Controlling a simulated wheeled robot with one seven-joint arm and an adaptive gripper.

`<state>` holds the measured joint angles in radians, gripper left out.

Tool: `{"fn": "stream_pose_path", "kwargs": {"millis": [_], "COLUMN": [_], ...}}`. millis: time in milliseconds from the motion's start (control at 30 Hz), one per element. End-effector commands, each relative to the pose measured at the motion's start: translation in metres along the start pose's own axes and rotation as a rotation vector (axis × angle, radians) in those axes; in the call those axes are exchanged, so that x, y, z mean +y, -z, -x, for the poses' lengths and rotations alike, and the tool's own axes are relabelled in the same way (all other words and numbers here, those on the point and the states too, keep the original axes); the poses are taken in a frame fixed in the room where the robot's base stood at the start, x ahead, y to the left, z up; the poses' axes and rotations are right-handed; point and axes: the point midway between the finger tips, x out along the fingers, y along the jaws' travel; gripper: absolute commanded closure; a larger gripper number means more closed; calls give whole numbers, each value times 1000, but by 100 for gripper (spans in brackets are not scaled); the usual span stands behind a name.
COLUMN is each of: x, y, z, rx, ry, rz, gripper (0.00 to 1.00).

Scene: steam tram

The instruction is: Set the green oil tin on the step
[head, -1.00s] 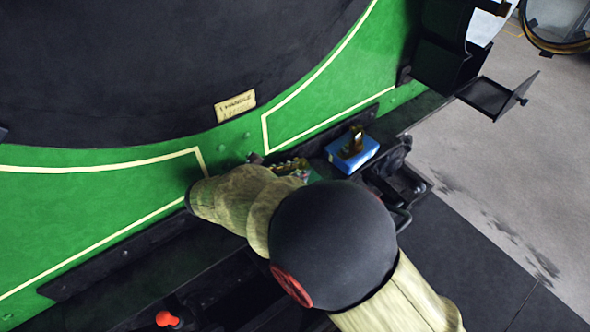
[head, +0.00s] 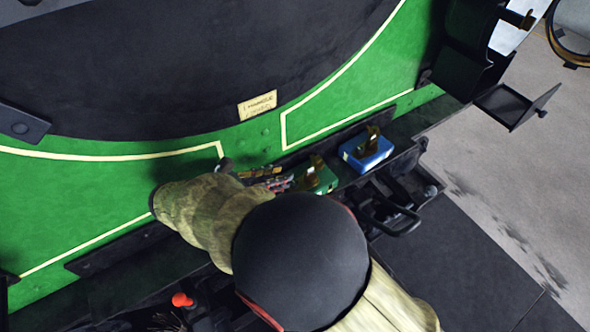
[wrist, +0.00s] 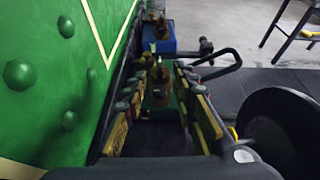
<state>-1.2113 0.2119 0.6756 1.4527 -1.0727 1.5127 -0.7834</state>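The green oil tin (head: 320,180) stands on the dark ledge beside the green panel, with a brass-brown spout and handle on top. In the wrist view the tin (wrist: 160,100) is straight ahead, between the tips of my gripper's fingers. My gripper (head: 282,180) is open, its fingers spread at either side of the tin's near end; I cannot tell whether they touch it. My own arm hides part of the gripper in the head view. A black plate (head: 505,106) juts out at the upper right; I cannot tell whether it is the step.
A blue tin (head: 367,153) with a similar brass top stands on the ledge just beyond the green one. Black brackets and a bent handle (head: 398,222) lie beside the ledge. The green panel (head: 130,195) runs close along one side. A red knob (head: 182,300) is at lower left.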

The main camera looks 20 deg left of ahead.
Motion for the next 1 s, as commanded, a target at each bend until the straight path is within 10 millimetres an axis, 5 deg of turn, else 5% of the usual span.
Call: {"fn": "stream_pose_path", "kwargs": {"millis": [300,467,700,1000], "x": [-1,-26,-133,-271], "y": [-2,-30,-100,-140], "z": [1,-28,-96,-116], "rx": [4,87,345,575], "ry": [5,82,346,649], "rz": [-6,-126,-606,-1352], "gripper": [72,72,72,72]}}
